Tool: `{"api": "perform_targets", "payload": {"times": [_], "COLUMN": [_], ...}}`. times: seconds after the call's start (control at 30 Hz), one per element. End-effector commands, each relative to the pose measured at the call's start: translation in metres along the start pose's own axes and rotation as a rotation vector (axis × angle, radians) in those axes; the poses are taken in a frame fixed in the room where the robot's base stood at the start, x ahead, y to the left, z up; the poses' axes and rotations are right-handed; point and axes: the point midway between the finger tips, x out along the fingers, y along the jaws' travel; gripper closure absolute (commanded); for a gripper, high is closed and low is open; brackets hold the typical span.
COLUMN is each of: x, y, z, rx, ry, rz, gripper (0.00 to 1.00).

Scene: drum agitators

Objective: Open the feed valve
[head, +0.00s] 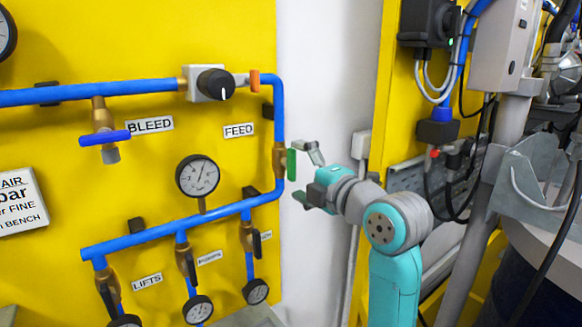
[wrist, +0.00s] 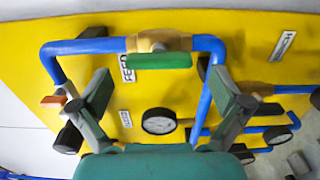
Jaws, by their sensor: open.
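The feed valve (head: 279,158) is a brass body on the vertical blue pipe, near the FEED label (head: 239,130). Its green handle (head: 292,164) lies parallel to the pipe in the head view. In the wrist view the green handle (wrist: 158,61) lies across the upper middle, in front of the brass body (wrist: 160,41). My gripper (head: 307,175) is open, just right of the handle in the head view. In the wrist view my gripper (wrist: 164,88) has its fingers spread to either side, with the handle beyond and between them. I see no contact.
A BLEED valve with a blue handle (head: 105,138) and a black regulator knob (head: 215,84) sit left on the yellow panel (head: 60,190). Lower branches carry black handles and several gauges. A yellow post (head: 398,80) with boxes and cables stands right.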

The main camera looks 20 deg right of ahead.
Motion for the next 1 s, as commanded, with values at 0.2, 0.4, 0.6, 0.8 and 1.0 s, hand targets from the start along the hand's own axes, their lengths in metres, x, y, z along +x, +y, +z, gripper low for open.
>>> {"api": "perform_targets", "payload": {"times": [0.2, 0.4, 0.6, 0.8, 1.0], "x": [-0.045, -0.075, -0.088, -0.089, -0.089], "y": [0.0, 0.0, 0.0, 0.0, 0.0], "z": [0.001, 0.001, 0.0, 0.0, 0.0], "rx": [-0.001, -0.001, -0.001, 0.0, 0.0], "ry": [-0.003, -0.002, -0.001, -0.001, 0.0], "rz": [0.002, 0.002, 0.001, 0.0, 0.0], "gripper": [0.0, 0.0, 0.0, 0.0, 0.0]}}
